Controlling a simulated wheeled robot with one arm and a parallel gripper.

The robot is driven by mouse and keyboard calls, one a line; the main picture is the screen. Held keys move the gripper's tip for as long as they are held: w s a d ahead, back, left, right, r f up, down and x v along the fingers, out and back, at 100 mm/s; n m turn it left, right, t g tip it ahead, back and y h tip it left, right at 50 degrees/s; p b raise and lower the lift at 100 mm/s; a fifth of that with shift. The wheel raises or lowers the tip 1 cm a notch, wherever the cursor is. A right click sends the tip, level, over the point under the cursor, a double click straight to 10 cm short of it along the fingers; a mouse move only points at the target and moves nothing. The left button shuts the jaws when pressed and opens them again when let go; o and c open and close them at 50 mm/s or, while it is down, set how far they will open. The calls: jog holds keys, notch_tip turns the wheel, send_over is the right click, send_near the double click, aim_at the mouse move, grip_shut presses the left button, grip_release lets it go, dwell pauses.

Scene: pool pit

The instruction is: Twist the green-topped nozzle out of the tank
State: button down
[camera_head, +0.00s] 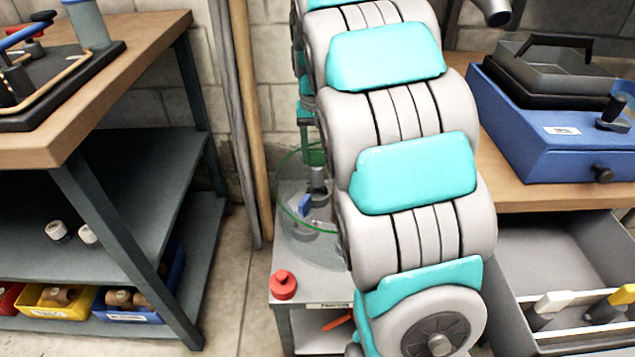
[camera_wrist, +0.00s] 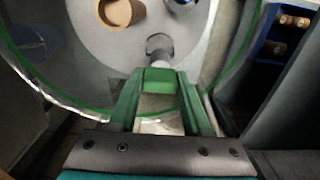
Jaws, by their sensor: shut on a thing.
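The tank (camera_head: 281,208) is a clear round vessel with a green rim, standing on a small grey table behind my arm in the head view. Its green rim also curves across the wrist view (camera_wrist: 28,78). In the wrist view my gripper (camera_wrist: 158,84) reaches over the rim, with its green fingers closed in on the green top of the nozzle. The grey lower part of the nozzle (camera_wrist: 159,46) shows just beyond the fingertips, inside the tank. Whether the nozzle is still seated in its socket is hard to tell. My arm hides part of the tank in the head view.
A red knob (camera_head: 283,285) sits on the small table's front left. Inside the tank are a brown round piece (camera_wrist: 121,12) and a blue piece (camera_head: 305,206). A workbench (camera_head: 110,75) stands left; a bench with a blue case (camera_head: 555,135) and open drawer stands right.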

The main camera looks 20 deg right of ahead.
jog(key=shift+r+p, duration=1.5)
jog(key=shift+r, duration=2.4)
notch_tip(320, 180, up, 5)
jog(key=shift+r, duration=0.1)
